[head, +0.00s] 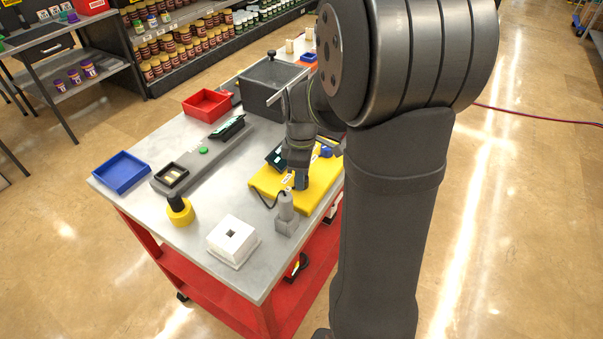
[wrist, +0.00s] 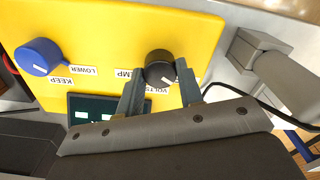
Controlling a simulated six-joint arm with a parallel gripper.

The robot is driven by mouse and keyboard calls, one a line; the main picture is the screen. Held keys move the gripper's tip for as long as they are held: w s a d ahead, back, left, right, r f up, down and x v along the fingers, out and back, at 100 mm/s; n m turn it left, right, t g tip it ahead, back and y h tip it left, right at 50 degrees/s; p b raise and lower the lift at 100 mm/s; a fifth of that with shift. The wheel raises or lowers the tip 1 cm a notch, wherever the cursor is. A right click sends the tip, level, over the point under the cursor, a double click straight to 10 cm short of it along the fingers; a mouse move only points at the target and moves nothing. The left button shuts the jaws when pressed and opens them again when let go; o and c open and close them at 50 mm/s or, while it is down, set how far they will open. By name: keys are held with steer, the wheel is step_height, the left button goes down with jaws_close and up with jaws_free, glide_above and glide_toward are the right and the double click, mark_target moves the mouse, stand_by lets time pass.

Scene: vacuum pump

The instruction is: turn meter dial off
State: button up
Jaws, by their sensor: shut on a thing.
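The yellow meter (head: 316,196) lies on the cart top toward its right side, and its yellow face (wrist: 110,30) fills much of the wrist view. In the head view my gripper (head: 300,180) reaches down onto the meter, and the dial is hidden there. A blue knob (wrist: 38,57) near "LOWER" and "KEEP" labels and a dark display (wrist: 95,108) are also on the meter.
A grey cylindrical probe (head: 286,208) with a black cable stands close to the meter. A white block (head: 233,238), a yellow-and-black knob (head: 180,210), a blue tray (head: 121,172), a red tray (head: 206,105) and a grey bin (head: 268,92) share the cart top (head: 225,190).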

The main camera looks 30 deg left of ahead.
steer(key=o, duration=1)
steer(key=shift+c, duration=0.2)
step_height(320, 180, up, 18)
steer(key=shift+f, duration=0.25)
steer(key=shift+f, duration=0.1)
step_height(320, 180, down, 17)
steer(key=shift+f, duration=0.2)
stand_by(0.4)
steer(key=shift+r, duration=0.15)
